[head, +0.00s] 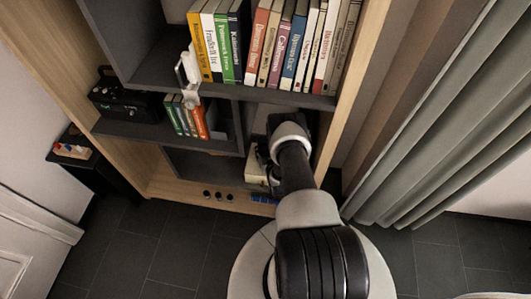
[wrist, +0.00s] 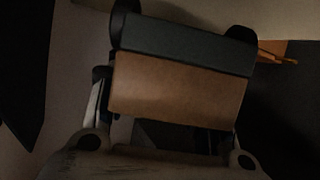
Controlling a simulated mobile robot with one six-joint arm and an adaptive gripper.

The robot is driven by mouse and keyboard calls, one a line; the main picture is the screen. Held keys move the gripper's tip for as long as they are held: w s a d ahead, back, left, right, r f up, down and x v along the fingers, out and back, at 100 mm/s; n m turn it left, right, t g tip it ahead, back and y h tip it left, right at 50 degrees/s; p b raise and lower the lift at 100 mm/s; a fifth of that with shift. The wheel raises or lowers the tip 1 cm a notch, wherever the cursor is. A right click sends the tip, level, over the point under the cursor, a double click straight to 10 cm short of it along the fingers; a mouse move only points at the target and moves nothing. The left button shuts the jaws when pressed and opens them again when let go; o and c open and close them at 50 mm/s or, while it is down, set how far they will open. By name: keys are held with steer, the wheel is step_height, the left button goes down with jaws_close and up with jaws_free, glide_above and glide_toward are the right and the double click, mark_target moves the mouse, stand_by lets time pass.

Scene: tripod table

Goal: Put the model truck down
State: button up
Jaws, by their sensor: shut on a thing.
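My gripper (wrist: 172,112) is shut on a blocky brown and dark grey thing, which I take to be the model truck (wrist: 182,86). In the wrist view it fills the space between the fingers, with a grey strip along its far side and dark rounded shapes at its far corners. The picture is dim, so I cannot tell whether it touches a surface. In the head view my arm reaches into the lower right compartment of the bookcase (head: 352,62). My gripper and the truck are mostly hidden there by the arm and shadow.
A row of books (head: 290,45) stands on the upper shelf. Small books (head: 184,116) and a black device (head: 125,103) stand on the shelf below at left. Small dark knobs (head: 206,194) sit along the bottom edge. A grey curtain (head: 450,120) hangs at right.

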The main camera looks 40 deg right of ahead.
steer(key=shift+f, duration=0.7)
steer(key=shift+r, duration=0.15)
steer(key=o, duration=1.4)
steer(key=shift+f, duration=0.2)
steer(key=shift+r, duration=0.1)
steer(key=shift+s+a+r, duration=0.1)
steer(key=shift+s+r, duration=0.05)
steer(key=shift+s, duration=0.05)
steer(key=p+v, duration=0.5)
steer(key=v, duration=0.6)
steer(key=shift+s+a, duration=0.2)
